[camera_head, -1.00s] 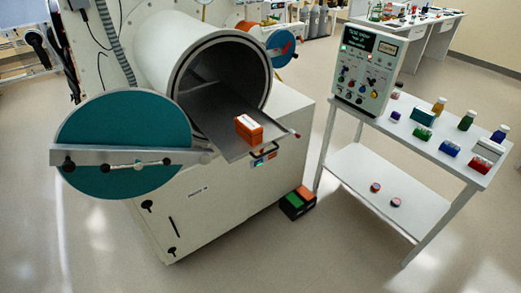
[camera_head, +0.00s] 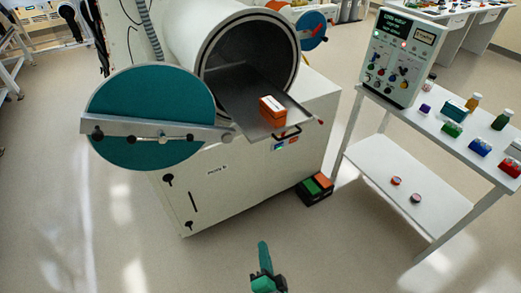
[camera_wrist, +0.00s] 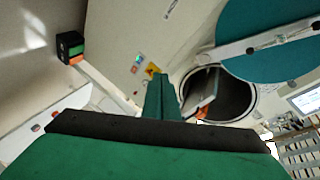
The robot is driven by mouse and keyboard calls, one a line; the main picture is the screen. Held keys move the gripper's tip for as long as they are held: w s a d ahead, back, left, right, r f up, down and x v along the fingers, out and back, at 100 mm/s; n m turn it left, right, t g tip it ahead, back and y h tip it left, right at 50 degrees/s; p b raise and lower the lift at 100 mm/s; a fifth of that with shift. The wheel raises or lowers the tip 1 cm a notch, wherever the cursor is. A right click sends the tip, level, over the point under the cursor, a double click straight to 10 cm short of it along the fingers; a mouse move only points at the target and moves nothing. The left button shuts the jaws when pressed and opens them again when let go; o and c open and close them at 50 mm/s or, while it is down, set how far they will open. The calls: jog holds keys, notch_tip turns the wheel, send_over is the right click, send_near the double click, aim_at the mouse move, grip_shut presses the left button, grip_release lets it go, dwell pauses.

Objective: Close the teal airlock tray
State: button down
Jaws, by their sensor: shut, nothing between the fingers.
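The airlock tray (camera_head: 240,103) is a grey metal slab pulled out of the open round airlock chamber (camera_head: 203,32), with a dark handle (camera_head: 287,133) at its front edge. An orange box (camera_head: 272,111) with a white label sits on it. The teal round door (camera_head: 150,110) is swung open to the left. My gripper (camera_head: 263,246) is low in the head view, in front of the cabinet and apart from the tray. Its fingers are shut and empty. In the wrist view the shut fingers (camera_wrist: 161,92) point towards the chamber, and the tray (camera_wrist: 205,92) is partly hidden.
A white side table (camera_head: 440,120) with bottles, small boxes and a control panel (camera_head: 397,62) stands to the right. A black box with green and orange tops (camera_head: 315,188) lies on the floor by the cabinet. The floor in front is clear.

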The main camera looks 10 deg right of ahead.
jog(key=w+d+r+m+t+y, duration=0.15)
jog(key=w+d+r, duration=0.25)
jog(key=w+r, duration=0.45)
jog(key=y, duration=0.5)
send_near(255, 141)
jog(key=shift+t, duration=0.25)
jog(key=x, duration=0.6)
jog(key=shift+d+f, duration=0.15)
jog(key=shift+f, duration=0.05)
jog(key=shift+w+a, duration=0.2)
jog(key=shift+a, duration=0.1)
